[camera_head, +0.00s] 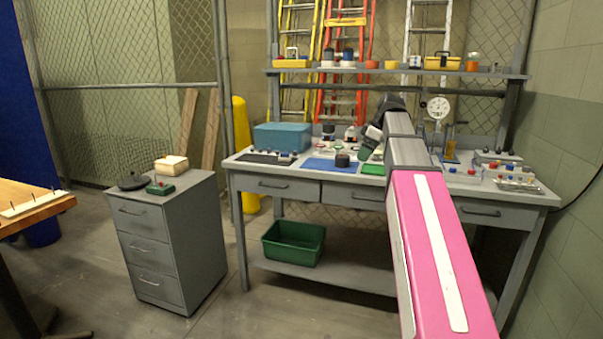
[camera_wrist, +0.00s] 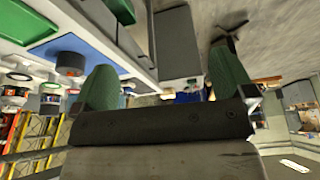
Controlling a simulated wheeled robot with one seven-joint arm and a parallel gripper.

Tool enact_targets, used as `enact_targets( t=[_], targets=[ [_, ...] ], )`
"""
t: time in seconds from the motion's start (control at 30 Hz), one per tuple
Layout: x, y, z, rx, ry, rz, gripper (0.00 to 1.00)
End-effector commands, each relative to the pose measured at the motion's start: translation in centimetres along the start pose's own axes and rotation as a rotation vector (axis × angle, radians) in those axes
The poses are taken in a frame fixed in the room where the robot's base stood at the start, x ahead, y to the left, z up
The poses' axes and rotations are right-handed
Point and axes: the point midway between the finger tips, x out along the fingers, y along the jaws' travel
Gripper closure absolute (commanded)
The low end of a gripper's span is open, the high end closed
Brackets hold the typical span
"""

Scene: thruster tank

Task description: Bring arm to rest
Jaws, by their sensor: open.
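My arm, pink with grey links, reaches from the bottom right of the head view toward the grey workbench (camera_head: 330,186). My gripper (camera_head: 369,149) is at its far end, above the bench top, small and partly hidden by the wrist. In the wrist view my gripper (camera_wrist: 165,85) shows two green fingers spread wide apart, with nothing held between them. The bench also shows in the wrist view, sideways, with a blue mat (camera_wrist: 75,45) and a dark round part (camera_wrist: 70,63) to the left of the fingers.
A grey drawer cabinet (camera_head: 160,250) stands left of the bench, bearing several small items. A green bin (camera_head: 293,243) sits on the lower shelf. A blue box (camera_head: 282,136), a dial gauge (camera_head: 438,107) and several small parts crowd the bench. The floor between cabinet and wooden table (camera_head: 35,205) is clear.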

Motion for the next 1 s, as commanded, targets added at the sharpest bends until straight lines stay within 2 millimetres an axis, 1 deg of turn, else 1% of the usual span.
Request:
enact_targets(
  t=[0.27,0.37,0.47,0.57,0.67,0.7,0.77,0.8,1.0],
  targets=[
    [3.7,-0.5,1.3,0.087,-0.021,0.0,0.0],
    [5.5,-0.7,1.9,0.131,-0.033,0.001,0.0],
    [7.8,-1.2,2.8,0.187,-0.048,0.002,0.0],
    [10.7,-1.8,3.9,0.26,-0.068,0.006,0.0],
    [14.2,-2.7,5.4,0.348,-0.093,0.014,0.0],
    [15.7,-3.2,6.0,0.384,-0.104,0.017,0.0],
    [17.7,-3.8,6.9,0.438,-0.12,0.025,0.0],
    [19.0,-4.3,7.5,0.472,-0.131,0.029,0.0],
    [25.2,-7.1,10.8,0.64,-0.183,0.061,0.0]
  ],
)
